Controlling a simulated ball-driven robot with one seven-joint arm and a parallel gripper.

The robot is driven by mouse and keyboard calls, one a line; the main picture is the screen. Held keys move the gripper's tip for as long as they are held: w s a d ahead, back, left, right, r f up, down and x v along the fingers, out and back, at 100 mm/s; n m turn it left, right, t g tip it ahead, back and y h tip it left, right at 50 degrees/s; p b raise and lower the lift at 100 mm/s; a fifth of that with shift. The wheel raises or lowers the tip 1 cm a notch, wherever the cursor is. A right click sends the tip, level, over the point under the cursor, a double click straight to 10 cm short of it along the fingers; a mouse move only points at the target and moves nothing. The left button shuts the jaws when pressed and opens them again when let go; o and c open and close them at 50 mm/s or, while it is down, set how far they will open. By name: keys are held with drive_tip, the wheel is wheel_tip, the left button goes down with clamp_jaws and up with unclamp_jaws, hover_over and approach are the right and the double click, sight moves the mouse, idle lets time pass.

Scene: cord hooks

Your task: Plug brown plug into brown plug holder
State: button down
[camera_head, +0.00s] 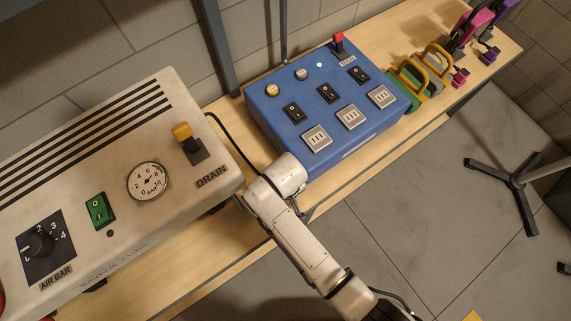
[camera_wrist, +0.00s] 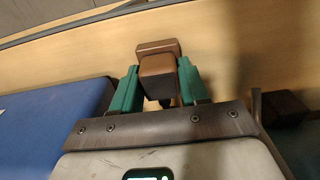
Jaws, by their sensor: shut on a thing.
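In the wrist view my gripper (camera_wrist: 157,72) has green fingers, shut on a brown block-shaped plug (camera_wrist: 158,66). A second brown block (camera_wrist: 152,46) shows just beyond the held one; I cannot tell if it is part of the plug or the brown plug holder. A dark strand shows below the held block, between the fingers. In the head view my arm reaches towards the bench between the pale machine and the blue box, and its own links hide the gripper and plug. No brown plug holder can be clearly made out there.
A blue box (camera_head: 271,118) with switches and several grey sockets stands right of my arm. A pale machine (camera_head: 94,120) with a gauge stands to its left. Green, yellow, pink and purple hooks (camera_head: 436,62) stand farther right. A wooden bench (camera_head: 182,264) carries them.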

drive_tip(key=shift+f, duration=0.1)
drive_tip(key=shift+c, duration=2.4)
unclamp_jaws()
wheel_tip(320, 180, up, 11)
drive_tip(key=shift+f, duration=0.1)
drive_tip(key=s+d+m+b, duration=0.1)
drive_tip(key=s+d+m, duration=0.2)
drive_tip(key=s+d, duration=0.4)
drive_tip(key=s+d+r+m+t+b, duration=0.1)
drive_tip(key=s+d+m, duration=0.3)
drive_tip(key=d, duration=1.6)
drive_tip(key=s, duration=0.2)
drive_tip(key=shift+s+m, duration=0.3)
drive_tip(key=shift+s, duration=0.1)
